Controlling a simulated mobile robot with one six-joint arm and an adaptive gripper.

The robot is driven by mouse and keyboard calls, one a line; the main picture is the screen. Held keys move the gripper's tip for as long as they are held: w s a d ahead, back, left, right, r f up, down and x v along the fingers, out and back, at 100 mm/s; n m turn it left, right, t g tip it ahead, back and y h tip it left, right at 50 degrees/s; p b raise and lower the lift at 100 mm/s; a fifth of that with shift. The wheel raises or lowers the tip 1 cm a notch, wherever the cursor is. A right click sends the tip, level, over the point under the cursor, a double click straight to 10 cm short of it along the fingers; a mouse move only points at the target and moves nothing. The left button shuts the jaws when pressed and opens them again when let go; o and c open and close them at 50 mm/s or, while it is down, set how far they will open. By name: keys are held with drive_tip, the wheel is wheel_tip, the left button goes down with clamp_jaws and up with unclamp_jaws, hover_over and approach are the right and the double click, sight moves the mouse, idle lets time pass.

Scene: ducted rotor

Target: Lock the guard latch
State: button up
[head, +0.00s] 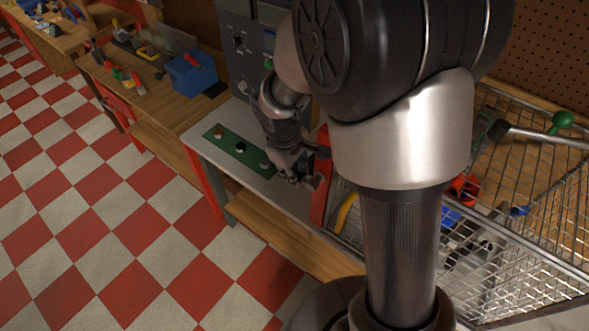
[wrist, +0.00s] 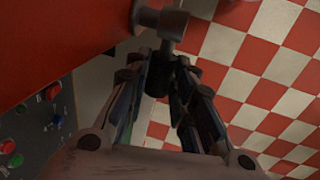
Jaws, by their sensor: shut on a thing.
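The guard latch (wrist: 172,22) shows at the top middle of the wrist view as a grey metal T-shaped piece with a rod, against the edge of the red guard (wrist: 55,40). My gripper (wrist: 165,75) has its two fingers closed around the dark lower end of the latch. The fingers hide part of that end. In the head view, my gripper (head: 310,178) is beside a narrow red upright part (head: 321,190) at the right end of the bench. The latch cannot be made out there, and my arm hides much of the guard.
A grey control cabinet (head: 238,50) stands behind the bench, with a green button strip (head: 220,135) on the bench top. Its panel (wrist: 38,128) shows at lower left in the wrist view. A wire cage (head: 530,255) with tools is at right. The checkered floor (head: 130,220) is clear.

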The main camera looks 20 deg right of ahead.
clamp_jaws()
